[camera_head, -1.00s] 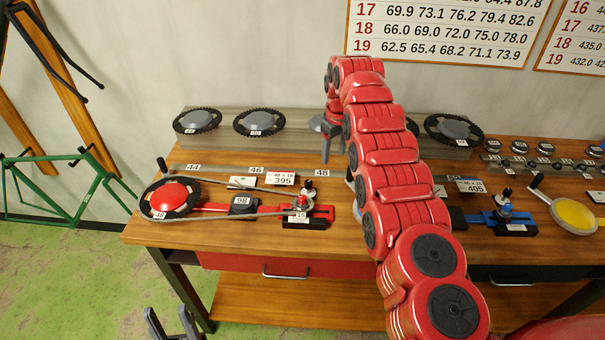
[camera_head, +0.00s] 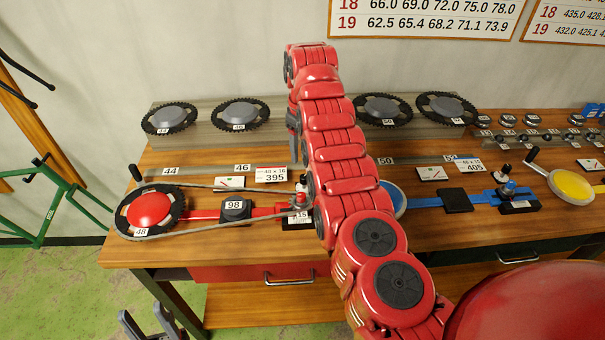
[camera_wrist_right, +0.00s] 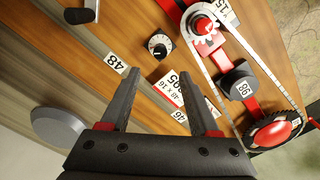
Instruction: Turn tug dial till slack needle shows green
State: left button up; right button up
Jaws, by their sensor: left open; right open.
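The tug dial (camera_wrist_right: 161,45), a black knob with a pale ring, sits on the bench in the right wrist view, beyond the fingertips. In the head view my right arm crowds that spot. The slack gauge (camera_head: 229,183) is a small white card behind the chain; its needle is too small to read. The chain (camera_head: 215,228) loops around the red-centred chainring (camera_head: 150,209) and the small sprocket by the label 15 (camera_head: 301,216). My right gripper (camera_wrist_right: 163,82) is open and empty above the bench, apart from the dial. My left gripper (camera_head: 142,313) is open, low in front of the bench.
A block marked 98 (camera_head: 236,209) sits on the red bar. A label 395 (camera_head: 273,175) lies behind it. Spare chainrings (camera_head: 241,115) stand on the back ledge. A crank handle (camera_head: 136,173) rises at the left.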

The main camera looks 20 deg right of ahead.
jog(key=p, duration=0.2)
send_over(304, 176)
jog(key=f, duration=0.5)
jog(key=shift+s, duration=0.25)
jog(key=f, duration=0.2)
jog(key=f+p, duration=0.1)
jog(key=shift+w+f, duration=0.25)
jog(key=shift+s+f, duration=0.1)
jog(key=shift+f, duration=0.15)
grip_shut()
